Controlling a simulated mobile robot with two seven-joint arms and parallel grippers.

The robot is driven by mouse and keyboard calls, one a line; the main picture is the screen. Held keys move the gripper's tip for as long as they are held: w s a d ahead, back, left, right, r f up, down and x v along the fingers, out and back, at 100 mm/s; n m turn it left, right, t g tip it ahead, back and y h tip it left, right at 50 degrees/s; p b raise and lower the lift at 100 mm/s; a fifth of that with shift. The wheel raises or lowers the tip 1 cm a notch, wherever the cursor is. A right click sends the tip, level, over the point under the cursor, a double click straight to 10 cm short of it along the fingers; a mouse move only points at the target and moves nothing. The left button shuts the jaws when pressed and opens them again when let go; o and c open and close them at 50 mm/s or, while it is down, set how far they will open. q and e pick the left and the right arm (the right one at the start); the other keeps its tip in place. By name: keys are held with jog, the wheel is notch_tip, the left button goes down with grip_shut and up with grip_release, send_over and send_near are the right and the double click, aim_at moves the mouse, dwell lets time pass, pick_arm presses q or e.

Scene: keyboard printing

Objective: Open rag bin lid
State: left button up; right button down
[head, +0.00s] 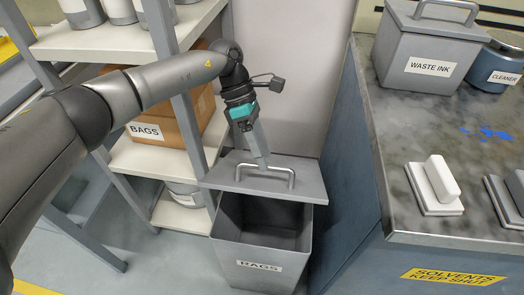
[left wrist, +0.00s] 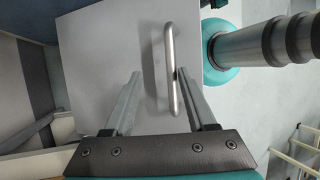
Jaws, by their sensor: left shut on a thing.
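The grey rag bin (head: 255,252), labelled RAGS, stands on the floor with its dark inside showing at the front. Its flat grey lid (head: 225,177) sits above the back part of the opening, so the bin is partly uncovered. The lid's bar handle (head: 284,169) is on top. My left gripper (head: 263,165) reaches down from above and is shut on the handle near its middle. In the left wrist view the lid (left wrist: 105,55) fills the middle, and the handle (left wrist: 171,50) runs by the fingertips. My right gripper is not in view.
A shelf unit (head: 160,165) with a cardboard box (head: 195,115) and cans stands left of the bin. A blue-grey cabinet with a metal top (head: 385,140) stands close on the right. It carries a waste ink container (head: 400,70) and a white handled block (head: 432,187).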

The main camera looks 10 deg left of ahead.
pick_arm(q)
jog(key=shift+w+a+r, duration=0.25)
jog(key=shift+r, duration=0.2)
jog(key=p+v, duration=0.1)
jog(key=v, duration=0.5)
jog(key=shift+r+p, duration=0.15)
jog(key=shift+p, duration=0.15)
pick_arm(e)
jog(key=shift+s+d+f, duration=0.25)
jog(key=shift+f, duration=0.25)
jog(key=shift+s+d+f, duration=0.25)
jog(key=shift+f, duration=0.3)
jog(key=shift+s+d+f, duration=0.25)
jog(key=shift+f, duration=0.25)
pick_arm(q)
jog(key=shift+s, duration=0.1)
